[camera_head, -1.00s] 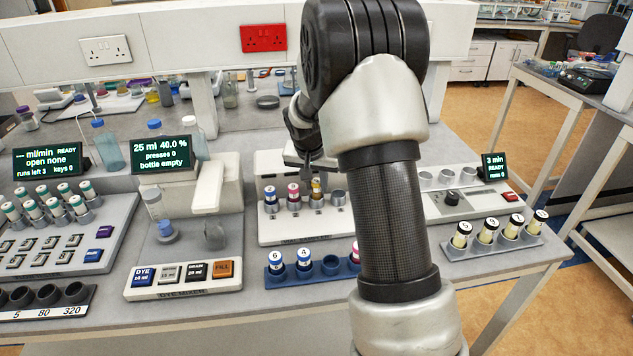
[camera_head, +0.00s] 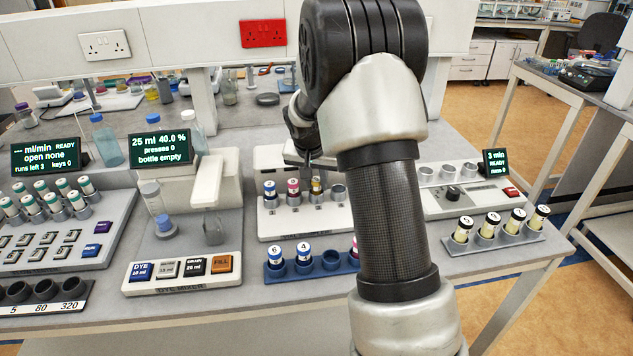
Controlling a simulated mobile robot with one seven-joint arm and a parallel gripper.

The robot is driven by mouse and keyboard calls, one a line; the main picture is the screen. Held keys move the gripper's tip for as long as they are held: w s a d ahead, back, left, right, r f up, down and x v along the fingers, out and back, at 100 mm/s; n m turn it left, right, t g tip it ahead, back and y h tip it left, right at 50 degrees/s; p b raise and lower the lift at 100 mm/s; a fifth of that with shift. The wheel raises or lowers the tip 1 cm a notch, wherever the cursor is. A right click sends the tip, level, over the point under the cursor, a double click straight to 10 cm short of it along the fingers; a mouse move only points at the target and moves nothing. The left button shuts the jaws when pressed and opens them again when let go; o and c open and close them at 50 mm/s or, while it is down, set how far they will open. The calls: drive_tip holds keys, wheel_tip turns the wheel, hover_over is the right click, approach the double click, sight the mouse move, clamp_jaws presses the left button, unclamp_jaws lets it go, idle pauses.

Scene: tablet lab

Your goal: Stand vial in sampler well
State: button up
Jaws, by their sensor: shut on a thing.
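The white sampler (camera_head: 290,227) stands mid-bench with a row of grey wells. A blue-banded vial (camera_head: 270,191) and a magenta-banded vial (camera_head: 293,189) stand upright in the two left wells. A yellow-and-dark vial (camera_head: 316,189) is upright at the third well. My gripper (camera_head: 315,175) comes down on its top and is shut on it. Its fingertips are small and partly hidden by my arm, and I cannot tell whether the vial is fully seated. The fourth well (camera_head: 339,192), to the right, looks empty.
A blue rack (camera_head: 288,277) with capped vials stands in front, partly behind my arm. A dye mixer (camera_head: 185,285) and a timer screen (camera_head: 495,162) flank the sampler.

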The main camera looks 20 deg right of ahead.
drive_tip(key=shift+s+f, duration=0.3)
drive_tip(key=shift+f, duration=0.3)
drive_tip(key=o, duration=1.1)
drive_tip(key=shift+a+f, duration=0.1)
drive_tip(key=shift+s+d, duration=0.1)
drive_tip(key=shift+d, duration=0.2)
drive_tip(key=w+v, duration=0.1)
drive_tip(key=v, duration=1.7)
drive_tip(key=shift+a+r, duration=0.35)
drive_tip(key=shift+r, duration=0.05)
